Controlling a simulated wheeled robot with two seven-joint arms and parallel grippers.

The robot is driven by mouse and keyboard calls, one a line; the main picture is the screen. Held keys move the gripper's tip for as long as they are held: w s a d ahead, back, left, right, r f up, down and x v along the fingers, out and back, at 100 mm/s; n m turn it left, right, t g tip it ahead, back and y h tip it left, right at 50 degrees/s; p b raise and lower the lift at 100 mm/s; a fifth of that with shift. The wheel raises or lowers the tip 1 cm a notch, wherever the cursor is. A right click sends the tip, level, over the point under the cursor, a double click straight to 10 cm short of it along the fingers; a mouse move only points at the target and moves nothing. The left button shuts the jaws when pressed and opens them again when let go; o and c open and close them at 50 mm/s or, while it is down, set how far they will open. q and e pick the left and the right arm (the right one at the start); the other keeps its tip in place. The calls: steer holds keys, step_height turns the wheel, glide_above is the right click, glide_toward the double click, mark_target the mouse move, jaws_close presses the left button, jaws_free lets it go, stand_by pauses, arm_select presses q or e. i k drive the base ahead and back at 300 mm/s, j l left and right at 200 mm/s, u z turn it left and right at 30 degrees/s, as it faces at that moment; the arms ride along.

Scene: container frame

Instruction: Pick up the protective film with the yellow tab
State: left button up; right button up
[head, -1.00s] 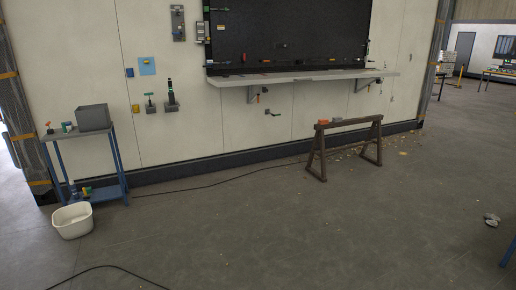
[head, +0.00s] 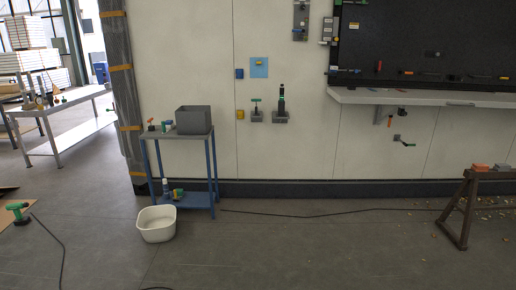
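A light blue square sheet (head: 259,68), which looks like the protective film, is on the white wall left of the black board. A small yellow piece (head: 259,63), likely its tab, shows near its middle. At this distance I cannot tell how the sheet is fixed. Neither of my grippers is in view.
Below and left of the sheet stands a blue-legged side table (head: 178,135) with a grey bin (head: 194,120) on top. A white tub (head: 156,224) sits on the floor before it. A wooden sawhorse (head: 462,205) stands at right. Open floor lies between, crossed by a cable (head: 330,212).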

mark_target(259, 66)
steer(key=i, duration=2.7)
